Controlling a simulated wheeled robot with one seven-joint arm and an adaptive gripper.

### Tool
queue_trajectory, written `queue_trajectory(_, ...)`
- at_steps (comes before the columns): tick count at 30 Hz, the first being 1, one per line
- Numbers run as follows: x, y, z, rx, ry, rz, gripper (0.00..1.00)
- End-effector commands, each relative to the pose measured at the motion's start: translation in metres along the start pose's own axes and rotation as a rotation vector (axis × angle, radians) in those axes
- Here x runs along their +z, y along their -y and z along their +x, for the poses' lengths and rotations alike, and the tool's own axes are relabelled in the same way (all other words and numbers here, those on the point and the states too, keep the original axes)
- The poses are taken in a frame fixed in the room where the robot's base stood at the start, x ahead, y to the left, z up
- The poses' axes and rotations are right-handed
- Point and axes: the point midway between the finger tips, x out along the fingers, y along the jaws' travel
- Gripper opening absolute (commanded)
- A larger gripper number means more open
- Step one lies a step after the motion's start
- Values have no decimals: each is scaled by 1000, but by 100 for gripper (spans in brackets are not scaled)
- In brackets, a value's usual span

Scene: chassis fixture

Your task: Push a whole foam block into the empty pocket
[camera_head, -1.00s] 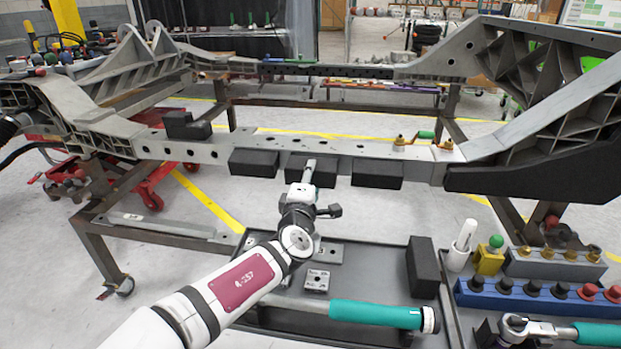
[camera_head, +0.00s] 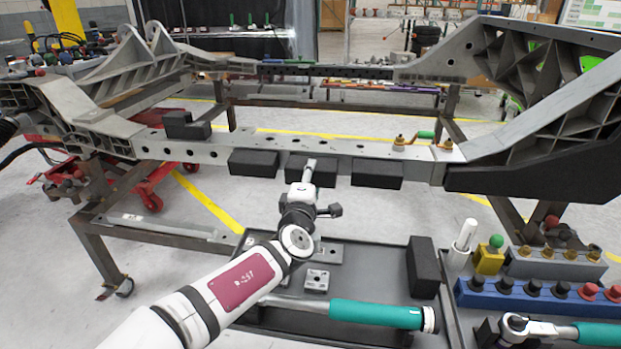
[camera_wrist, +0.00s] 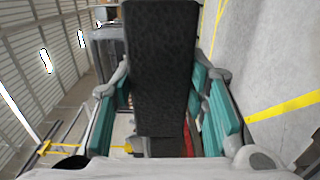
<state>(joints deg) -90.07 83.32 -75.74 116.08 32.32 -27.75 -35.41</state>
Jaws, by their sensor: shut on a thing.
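Three black foam blocks line the near face of the grey chassis beam: a left block (camera_head: 253,163), a middle block (camera_head: 326,171) and a right block (camera_head: 377,173). My gripper (camera_head: 309,169) is at the middle block and covers part of its front. In the wrist view, a black foam block (camera_wrist: 160,60) stands between the teal-padded fingers of my gripper, which is shut on it. The block's far end runs out of the top of that view. How deep the middle block sits in its pocket cannot be told.
Another black block (camera_head: 423,267) stands on the dark tray (camera_head: 375,262) below. A teal-handled tool (camera_head: 375,314) lies near my forearm. A dark notched block (camera_head: 186,125) sits on top of the beam at left. A brass clamp (camera_head: 423,138) stands at its right.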

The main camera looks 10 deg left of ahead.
Motion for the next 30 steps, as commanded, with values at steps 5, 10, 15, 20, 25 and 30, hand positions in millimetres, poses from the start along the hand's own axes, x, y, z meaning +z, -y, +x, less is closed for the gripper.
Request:
queue_trajectory(5, 0, 0, 3, 0, 0, 0, 7)
queue_trajectory(10, 0, 0, 7, 0, 0, 1, 7)
queue_trajectory(15, 0, 0, 12, 0, 0, 1, 7)
queue_trajectory(20, 0, 0, 16, 0, 0, 1, 7)
queue_trajectory(25, 0, 0, 21, 0, 0, 1, 7)
queue_trajectory(30, 0, 0, 24, 0, 0, 0, 7)
